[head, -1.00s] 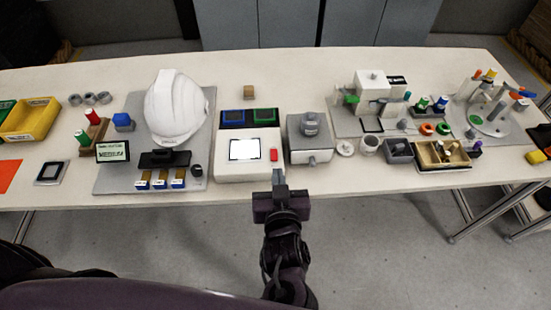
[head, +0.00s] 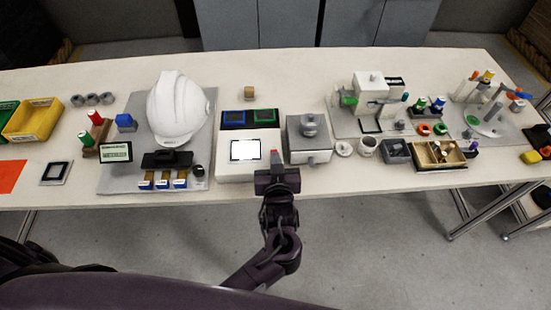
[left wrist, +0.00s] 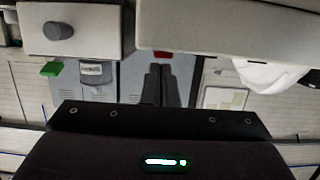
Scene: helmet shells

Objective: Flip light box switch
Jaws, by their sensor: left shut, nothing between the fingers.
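The light box (head: 228,170) is a white box at the table's front edge, with a bright white panel (head: 245,150) on top. Its red switch (head: 274,153) is at the right of the panel, partly hidden by my left gripper (head: 276,162). The gripper is shut and empty, with its fingertips right at the switch's near end; I cannot tell whether they touch. In the left wrist view, the dark fingers (left wrist: 161,84) are together just below the red switch (left wrist: 162,54), on the edge of the light box (left wrist: 215,28). My right gripper is not in view.
A grey box with a round knob (head: 308,138) stands close at the right of the light box. A white helmet (head: 178,110) on a grey board stands at the left. Blue and green trays (head: 249,117) lie behind the light box.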

